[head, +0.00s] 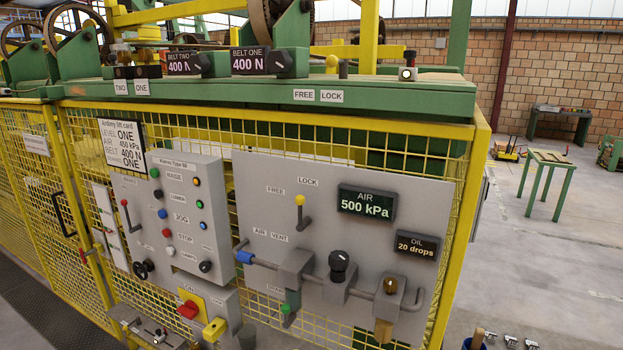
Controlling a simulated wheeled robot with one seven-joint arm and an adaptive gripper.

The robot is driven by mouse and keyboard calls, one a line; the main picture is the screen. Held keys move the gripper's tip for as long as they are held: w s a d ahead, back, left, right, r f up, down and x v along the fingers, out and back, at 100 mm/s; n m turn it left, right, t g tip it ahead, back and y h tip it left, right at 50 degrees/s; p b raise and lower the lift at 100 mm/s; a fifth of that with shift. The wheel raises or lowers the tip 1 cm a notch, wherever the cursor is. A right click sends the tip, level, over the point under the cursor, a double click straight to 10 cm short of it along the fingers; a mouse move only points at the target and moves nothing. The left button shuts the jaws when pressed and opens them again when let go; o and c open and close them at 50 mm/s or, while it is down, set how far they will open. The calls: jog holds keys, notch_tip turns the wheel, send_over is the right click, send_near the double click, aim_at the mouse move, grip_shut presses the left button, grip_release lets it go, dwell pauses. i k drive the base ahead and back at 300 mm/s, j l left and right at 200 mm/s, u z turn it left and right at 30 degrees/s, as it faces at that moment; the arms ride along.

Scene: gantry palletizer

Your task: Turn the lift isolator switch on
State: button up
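The lift isolator switch is most likely the red rotary handle (188,309) on a yellow plate (193,298). It sits on a grey box (222,303) low on the yellow mesh fence, below the button panel. A small label above the handle seems to read ON. The handle looks tilted, and its exact setting is too small to tell. A yellow block (214,330) is at the box's lower right. My gripper is not visible in the head view.
The grey control panel (178,222) with buttons is above the box. To its right, an air panel (400,205) carries protruding pipes, valves and displays. A grey ledge with fittings (125,312) juts out at lower left. Open floor (545,265) lies to the right.

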aim_at(189, 310)
jog(key=u, duration=1.25)
jog(key=i+j+u, duration=0.2)
jog(key=i, duration=1.55)
